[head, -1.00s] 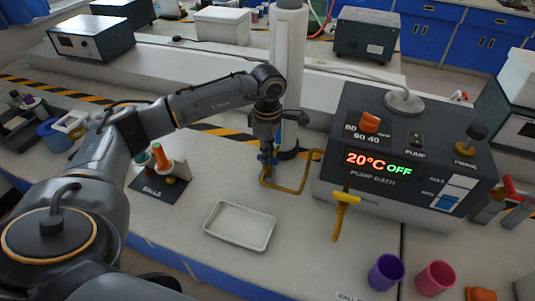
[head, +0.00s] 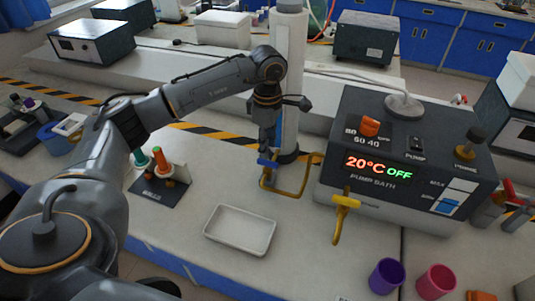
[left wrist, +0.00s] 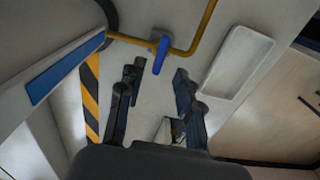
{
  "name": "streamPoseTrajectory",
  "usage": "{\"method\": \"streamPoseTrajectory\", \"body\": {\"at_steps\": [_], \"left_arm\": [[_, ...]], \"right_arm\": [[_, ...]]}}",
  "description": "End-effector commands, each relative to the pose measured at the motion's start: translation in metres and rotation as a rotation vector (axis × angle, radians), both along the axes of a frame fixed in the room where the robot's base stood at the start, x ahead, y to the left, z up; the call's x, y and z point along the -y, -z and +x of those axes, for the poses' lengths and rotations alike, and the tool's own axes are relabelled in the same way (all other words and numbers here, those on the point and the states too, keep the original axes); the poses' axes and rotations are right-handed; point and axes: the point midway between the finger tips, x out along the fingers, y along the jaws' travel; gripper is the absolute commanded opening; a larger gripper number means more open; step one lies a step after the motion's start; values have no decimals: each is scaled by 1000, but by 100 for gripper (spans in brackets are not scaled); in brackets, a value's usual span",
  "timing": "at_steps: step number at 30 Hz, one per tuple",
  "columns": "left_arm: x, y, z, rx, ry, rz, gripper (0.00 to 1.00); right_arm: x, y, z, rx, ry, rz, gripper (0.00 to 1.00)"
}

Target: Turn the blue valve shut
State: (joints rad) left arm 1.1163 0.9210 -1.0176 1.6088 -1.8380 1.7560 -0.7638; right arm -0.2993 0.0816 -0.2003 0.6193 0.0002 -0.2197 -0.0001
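The blue valve (head: 267,163) has a small lever handle and sits on a yellow pipe (head: 284,193) in front of the white column. In the left wrist view the blue handle (left wrist: 161,54) lies across the pipe's run. My left gripper (head: 268,148) points down just above and behind the valve in the head view. In the left wrist view its two fingers (left wrist: 157,80) are spread, with nothing between them, and the handle lies just beyond the fingertips. I cannot tell whether a finger touches it. My right gripper is not in view.
The pump bath (head: 400,160) stands right of the valve, with a yellow-handled tap (head: 344,203) on its front. A white tray (head: 240,230) lies in front. A rack of coloured pieces (head: 163,172) stands left. Purple (head: 386,275) and pink (head: 436,280) cups stand front right.

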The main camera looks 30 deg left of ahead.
Motion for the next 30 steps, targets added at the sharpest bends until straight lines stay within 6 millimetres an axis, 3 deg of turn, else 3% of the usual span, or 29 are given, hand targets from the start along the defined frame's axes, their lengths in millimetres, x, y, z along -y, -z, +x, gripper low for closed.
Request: {"method": "streamPoseTrajectory", "body": {"at_steps": [6,12,30], "left_arm": [[0,-45,1,3,0,0,35],[0,-67,0,1,-1,-1,35],[0,-70,0,0,-1,0,35]], "right_arm": [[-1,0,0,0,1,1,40],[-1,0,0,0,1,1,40],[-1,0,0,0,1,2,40]]}}
